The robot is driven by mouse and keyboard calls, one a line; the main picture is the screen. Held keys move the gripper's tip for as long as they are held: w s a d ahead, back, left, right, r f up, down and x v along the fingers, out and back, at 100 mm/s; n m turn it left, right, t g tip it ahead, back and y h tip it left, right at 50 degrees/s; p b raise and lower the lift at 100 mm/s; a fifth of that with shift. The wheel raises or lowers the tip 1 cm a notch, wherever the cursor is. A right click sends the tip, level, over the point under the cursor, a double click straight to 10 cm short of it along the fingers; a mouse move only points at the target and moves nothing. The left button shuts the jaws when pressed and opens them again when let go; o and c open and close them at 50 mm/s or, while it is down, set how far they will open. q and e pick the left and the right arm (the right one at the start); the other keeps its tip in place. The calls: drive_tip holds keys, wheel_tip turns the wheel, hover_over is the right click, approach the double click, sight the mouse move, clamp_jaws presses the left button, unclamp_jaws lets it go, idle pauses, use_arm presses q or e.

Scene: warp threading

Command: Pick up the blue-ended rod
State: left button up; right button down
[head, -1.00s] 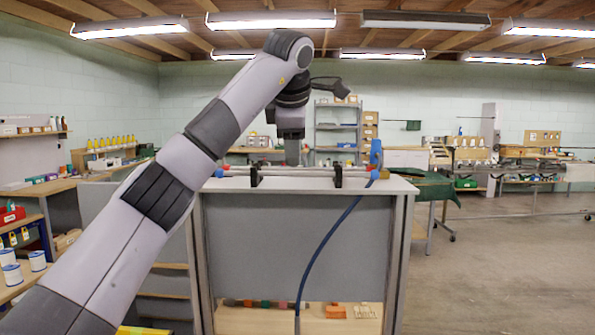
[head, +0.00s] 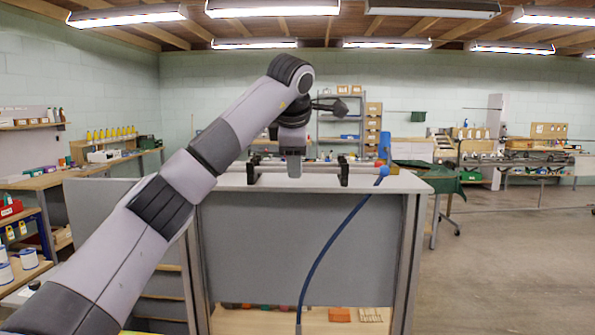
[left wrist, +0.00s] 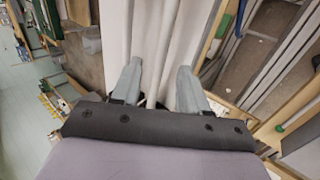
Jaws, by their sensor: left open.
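Two slim grey rods lie side by side across two black supports (head: 343,171) on a bench top. The nearer one is the blue-ended rod (head: 325,174); its right blue end (head: 384,172) shows, and its left end is hidden behind my left arm. The other rod has a red end (head: 378,163). I cannot tell whether the fingers straddle the rod. My right gripper is out of view.
The rods rest on a grey cabinet-like bench (head: 310,245). A blue hose (head: 327,245) hangs down its front from an upright blue part (head: 384,147) by the right rod end. Shelves (head: 340,125) stand behind; open floor (head: 520,260) lies to the right.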

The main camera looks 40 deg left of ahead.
use_arm(q)
drive_tip(key=shift+w+a+f, duration=0.3)
drive_tip(key=shift+w+f, duration=0.05)
drive_tip(key=shift+f, duration=0.2)
clamp_jaws()
drive_tip(key=shift+r, duration=0.15)
wheel_tip(320, 180, up, 10)
idle(0.4)
